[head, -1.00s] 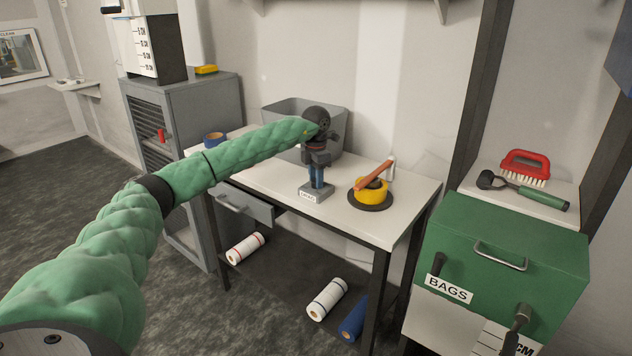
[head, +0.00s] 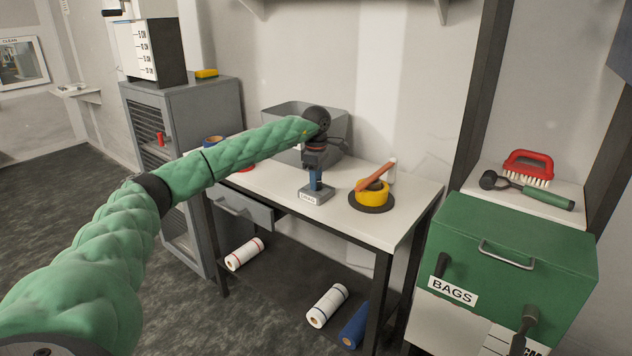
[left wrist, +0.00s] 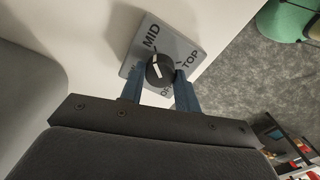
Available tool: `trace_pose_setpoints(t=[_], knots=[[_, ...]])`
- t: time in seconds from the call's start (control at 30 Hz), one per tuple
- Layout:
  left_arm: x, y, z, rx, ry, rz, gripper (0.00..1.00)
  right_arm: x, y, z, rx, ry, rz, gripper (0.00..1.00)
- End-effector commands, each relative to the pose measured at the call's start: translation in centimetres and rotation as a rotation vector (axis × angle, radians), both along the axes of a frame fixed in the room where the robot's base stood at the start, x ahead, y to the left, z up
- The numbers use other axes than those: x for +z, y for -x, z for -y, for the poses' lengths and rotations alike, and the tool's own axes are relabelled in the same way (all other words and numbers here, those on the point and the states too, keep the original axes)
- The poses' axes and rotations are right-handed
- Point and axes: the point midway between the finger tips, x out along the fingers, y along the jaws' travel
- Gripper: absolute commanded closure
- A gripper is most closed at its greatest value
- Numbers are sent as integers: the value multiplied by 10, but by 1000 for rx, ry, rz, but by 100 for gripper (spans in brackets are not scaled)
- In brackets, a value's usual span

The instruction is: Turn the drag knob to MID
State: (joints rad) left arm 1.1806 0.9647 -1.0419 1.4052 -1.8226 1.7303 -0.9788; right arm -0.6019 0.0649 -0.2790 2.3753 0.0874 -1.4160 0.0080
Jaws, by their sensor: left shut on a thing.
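The drag knob (left wrist: 160,70) is a round black knob with a white mark, on a grey plate (left wrist: 190,49) on the bench. The plate reads MID and TOP; two other labels are partly hidden by the knob and fingers. The white mark slants toward the MID side of the plate. In the head view, the knob's grey base (head: 317,194) carries a DRAG tag. My left gripper (head: 315,182) points down over it. In the left wrist view, its blue fingers (left wrist: 160,84) are shut on the knob, one on each side. My right gripper is not in view.
On the white bench (head: 400,205), yellow tape and an orange-brown stick (head: 376,176) lie right of the knob, and a grey bin (head: 345,125) stands behind. A green BAGS box (head: 510,245) is at the right. Several rolls lie on the lower shelf.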

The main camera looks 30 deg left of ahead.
Motion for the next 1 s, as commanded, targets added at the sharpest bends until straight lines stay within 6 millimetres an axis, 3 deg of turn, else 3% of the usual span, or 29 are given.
trace_pose_setpoints(t=[0.3, 0.77, 0.8, 0.9, 1.0], knots=[[3, -1, -2, -97, 0, 6, 91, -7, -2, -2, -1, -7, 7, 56], [4, -1, -2, -110, 0, 6, 91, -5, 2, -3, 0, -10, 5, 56], [4, -1, -2, -110, 0, 6, 66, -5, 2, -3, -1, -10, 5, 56], [3, -1, -1, -110, 0, 5, 46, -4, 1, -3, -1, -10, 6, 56], [2, -1, -1, -111, 0, 4, 46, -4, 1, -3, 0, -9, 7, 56]])
